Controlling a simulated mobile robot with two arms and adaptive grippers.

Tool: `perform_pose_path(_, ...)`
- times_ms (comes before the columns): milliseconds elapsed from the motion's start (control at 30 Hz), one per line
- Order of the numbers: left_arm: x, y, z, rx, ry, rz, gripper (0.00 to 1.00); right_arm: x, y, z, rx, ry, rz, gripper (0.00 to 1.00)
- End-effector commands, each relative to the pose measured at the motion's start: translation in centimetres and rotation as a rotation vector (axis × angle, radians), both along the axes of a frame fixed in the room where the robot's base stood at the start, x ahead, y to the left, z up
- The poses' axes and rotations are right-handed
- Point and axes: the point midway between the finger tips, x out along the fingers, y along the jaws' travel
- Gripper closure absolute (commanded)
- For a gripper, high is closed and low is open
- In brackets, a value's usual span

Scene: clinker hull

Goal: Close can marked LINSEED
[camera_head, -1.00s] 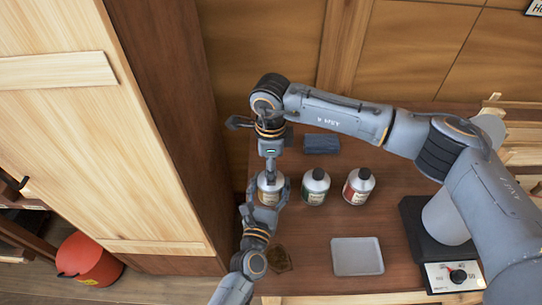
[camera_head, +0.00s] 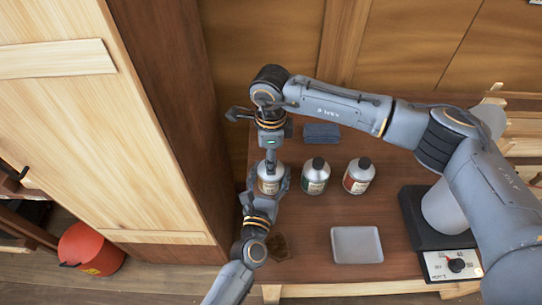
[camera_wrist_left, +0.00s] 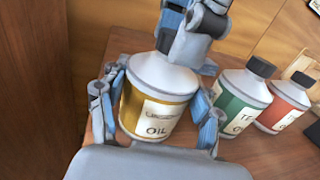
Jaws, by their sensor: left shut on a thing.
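The can with the ochre label (camera_wrist_left: 157,100) stands upright at the left of the row on the bench; "OIL" is legible and the word above it is blurred. It also shows in the head view (camera_head: 270,184). My left gripper (camera_head: 271,190) is shut around its body, one finger on each side, as the left wrist view (camera_wrist_left: 156,112) shows. My right gripper (camera_head: 271,160) points straight down over the can's top, and its fingers (camera_wrist_left: 190,40) reach the neck. They hide the can's mouth and any cap, so I cannot tell whether they grip something.
A green-label can (camera_head: 315,180) and a red-label can (camera_head: 358,178) with dark caps stand to the right. A grey tray (camera_head: 341,258), a dark blue folded item (camera_head: 321,134) and a device with a dial (camera_head: 450,264) are on the bench. A tall cabinet (camera_head: 172,130) borders the left.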

Motion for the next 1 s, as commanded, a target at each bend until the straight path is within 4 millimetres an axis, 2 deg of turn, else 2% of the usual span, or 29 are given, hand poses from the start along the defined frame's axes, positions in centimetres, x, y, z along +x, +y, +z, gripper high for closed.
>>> perform_pose_path(333,0.0,0.0,0.0,0.000,0.001,0.000,1.00,0.0,0.0,0.1,0.000,0.000,0.000,0.43)
perform_pose_path(467,0.0,0.0,0.0,0.000,0.001,0.000,1.00,0.1,0.0,1.0,0.001,-0.003,0.000,0.43)
perform_pose_path(567,0.0,0.0,0.0,0.000,0.001,0.000,1.00,0.1,0.0,2.6,0.002,-0.004,0.001,0.43)
perform_pose_path(800,0.0,0.0,0.0,0.000,0.001,0.000,1.00,0.1,0.0,7.8,0.001,-0.005,0.000,0.43)
perform_pose_path(1000,0.0,0.0,-0.1,0.000,0.001,0.000,1.00,0.1,0.0,10.9,0.000,-0.002,0.000,0.43)
